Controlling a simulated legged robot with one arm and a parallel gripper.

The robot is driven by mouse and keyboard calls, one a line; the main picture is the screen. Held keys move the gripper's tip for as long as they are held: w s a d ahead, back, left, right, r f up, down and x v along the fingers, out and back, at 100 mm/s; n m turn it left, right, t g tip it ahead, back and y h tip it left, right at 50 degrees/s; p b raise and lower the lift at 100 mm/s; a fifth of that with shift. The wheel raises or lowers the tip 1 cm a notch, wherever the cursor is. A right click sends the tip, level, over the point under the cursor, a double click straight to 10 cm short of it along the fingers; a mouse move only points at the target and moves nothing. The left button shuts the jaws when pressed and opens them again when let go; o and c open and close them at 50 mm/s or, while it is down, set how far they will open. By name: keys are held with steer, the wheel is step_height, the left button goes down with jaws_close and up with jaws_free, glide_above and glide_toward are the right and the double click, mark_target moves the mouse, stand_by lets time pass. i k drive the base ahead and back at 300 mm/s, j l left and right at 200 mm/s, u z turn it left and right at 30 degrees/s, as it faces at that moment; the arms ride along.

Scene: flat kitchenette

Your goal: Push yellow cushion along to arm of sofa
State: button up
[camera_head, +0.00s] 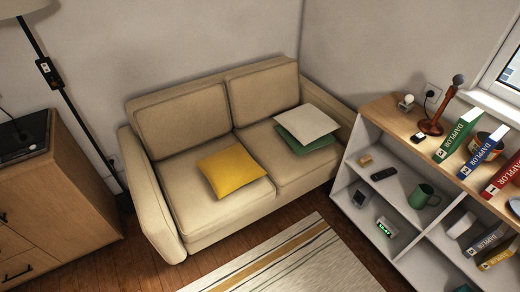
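The yellow cushion (231,172) lies flat on the left seat of the beige sofa (190,215), near its front and close to the middle seam. The sofa's left arm (150,190) is a bare stretch of seat away from the cushion. The right arm (330,103) is partly hidden behind a white cushion (307,123) and a green cushion (303,146), which lie stacked on the right seat. My gripper is not in view.
A striped rug (290,262) lies on the wooden floor before the sofa. A white shelf unit (367,135) with books, a mug and small items stands close to the sofa's right end. A wooden cabinet (70,190) and a floor lamp pole (85,130) stand at the left.

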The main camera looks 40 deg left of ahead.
mark_target(231, 168)
steer(key=u, duration=1.95)
steer(key=i+l+u, duration=0.3)
steer(key=i+l, duration=0.2)
steer(key=i+l+u, duration=0.15)
steer(key=l, duration=0.25)
steer(key=i+l+u, duration=0.15)
steer(key=i+l, duration=0.15)
steer(key=i+l+u, duration=0.15)
steer(key=l, duration=0.25)
steer(key=i+l+u, duration=0.15)
steer(key=l, duration=0.25)
steer(key=i+l+u, duration=0.15)
steer(key=l, duration=0.25)
steer(key=i, duration=0.05)
